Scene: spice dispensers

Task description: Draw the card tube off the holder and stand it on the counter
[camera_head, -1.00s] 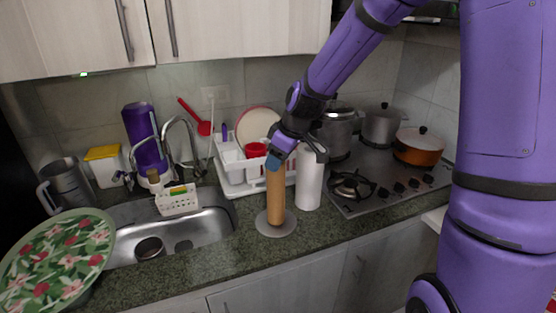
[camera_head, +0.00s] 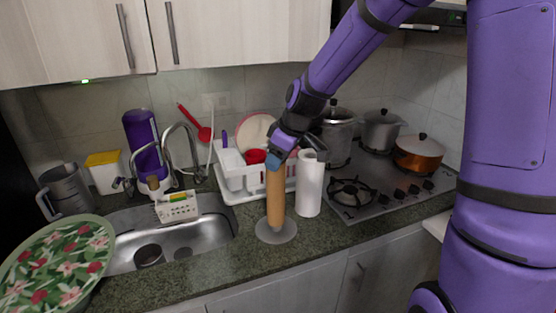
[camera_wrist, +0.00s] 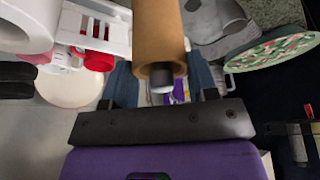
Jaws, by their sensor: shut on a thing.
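The brown card tube (camera_head: 276,198) stands upright around the rod of the holder, whose round grey base (camera_head: 262,232) rests on the counter (camera_head: 235,262). The tube's lower end appears to be at the base. My gripper (camera_head: 276,161) is shut on the upper end of the tube, coming down from the upper right. In the wrist view the tube (camera_wrist: 160,35) lies between the blue-grey fingers, and the dark rod tip (camera_wrist: 162,76) sticks out of its end. The rest of the rod is hidden inside the tube.
A white paper roll (camera_head: 309,187) stands just right of the tube. A white dish rack (camera_head: 240,180) is behind, the stove (camera_head: 385,190) with pots at right, and the sink (camera_head: 205,235) at left. The counter in front of the holder is clear.

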